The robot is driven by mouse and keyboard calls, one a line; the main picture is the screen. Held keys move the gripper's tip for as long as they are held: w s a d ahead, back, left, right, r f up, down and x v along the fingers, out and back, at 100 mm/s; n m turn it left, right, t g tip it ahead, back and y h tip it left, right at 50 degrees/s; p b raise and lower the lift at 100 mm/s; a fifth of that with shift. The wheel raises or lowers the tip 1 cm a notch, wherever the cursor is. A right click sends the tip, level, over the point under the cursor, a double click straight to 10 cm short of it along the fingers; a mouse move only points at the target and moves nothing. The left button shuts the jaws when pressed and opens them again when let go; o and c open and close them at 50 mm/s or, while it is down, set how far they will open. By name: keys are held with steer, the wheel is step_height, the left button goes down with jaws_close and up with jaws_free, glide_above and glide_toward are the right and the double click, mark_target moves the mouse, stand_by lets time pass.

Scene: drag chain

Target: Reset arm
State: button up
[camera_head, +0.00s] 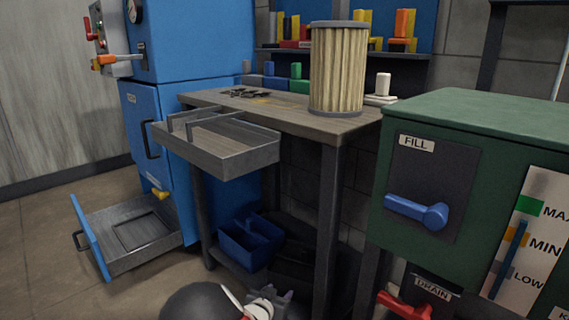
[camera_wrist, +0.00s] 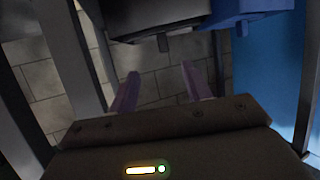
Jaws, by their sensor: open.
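My gripper (camera_wrist: 158,82) shows in the wrist view with its two purple-grey fingers spread apart and nothing between them. It points into the space below the workbench, toward the tiled wall. In the head view, part of my arm (camera_head: 205,302) shows at the bottom edge, low in front of the workbench (camera_head: 350,124); the fingers cannot be made out there. A dark chain-like heap (camera_head: 245,93) lies on the benchtop, well above and away from my gripper.
An open drawer (camera_head: 225,160) juts from the bench. A lower blue-fronted drawer (camera_head: 135,235) stands open at left. Blue bins (camera_head: 250,240) sit under the bench. A pleated filter (camera_head: 338,70) stands on top. A green machine (camera_head: 475,118) is at right. Floor at lower left is clear.

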steer(key=s+d+r+n+g+y+p, duration=0.1)
steer(key=s+d+r+g+y, duration=0.2)
steer(key=r, duration=0.5)
steer(key=s+d+r+y+p, duration=0.1)
steer(key=s+r+y+p, duration=0.1)
steer(key=s+r, duration=0.45)
steer(key=s+d+r+n+g+y+p, duration=0.1)
steer(key=s+d+r+g+y, duration=0.15)
steer(key=r, duration=0.65)
steer(key=s+d+r+p, duration=0.1)
steer(key=s+d+r, duration=0.2)
steer(key=s, duration=0.4)
steer(key=s+d+r+n+g+h+p, duration=0.1)
steer(key=s+d, duration=0.3)
steer(key=s, duration=0.4)
steer(key=s+d+r+n+h+p, duration=0.1)
steer(key=s+d+r, duration=0.2)
steer(key=s, duration=0.4)
steer(key=shift+s+d+r, duration=0.3)
steer(key=shift+s+r, duration=0.05)
steer(key=shift+r, duration=0.45)
